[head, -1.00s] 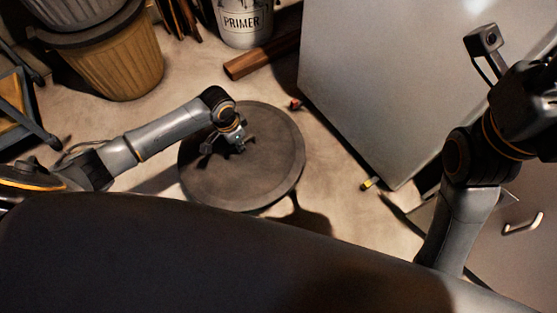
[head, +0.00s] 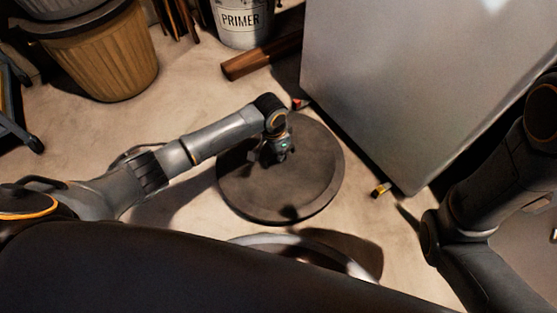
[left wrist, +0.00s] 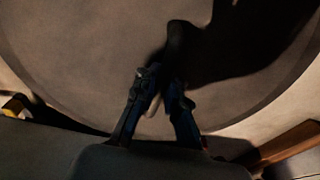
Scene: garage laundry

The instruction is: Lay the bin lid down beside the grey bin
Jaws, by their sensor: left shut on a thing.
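The bin lid (head: 310,185) is a dark, round, flat disc in the middle of the head view. It fills most of the left wrist view (left wrist: 85,60). My left gripper (head: 270,156) is shut on it near its upper middle; the held part is mostly hidden by the fingers (left wrist: 163,88). The lid seems to be above the floor, with a shadow cast to its lower right. Below it, a curved grey rim (head: 262,240), apparently of the grey bin, shows partly behind my dark body. My right arm is at the right edge; its gripper is out of view.
A large grey cabinet (head: 390,90) stands close to the lid's right. A tan ribbed bin (head: 105,65) is at upper left, with a primer bucket (head: 240,22) and wooden planks (head: 258,58) at the top. A small yellow-black item (head: 381,190) lies by the cabinet. Floor left of the lid is clear.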

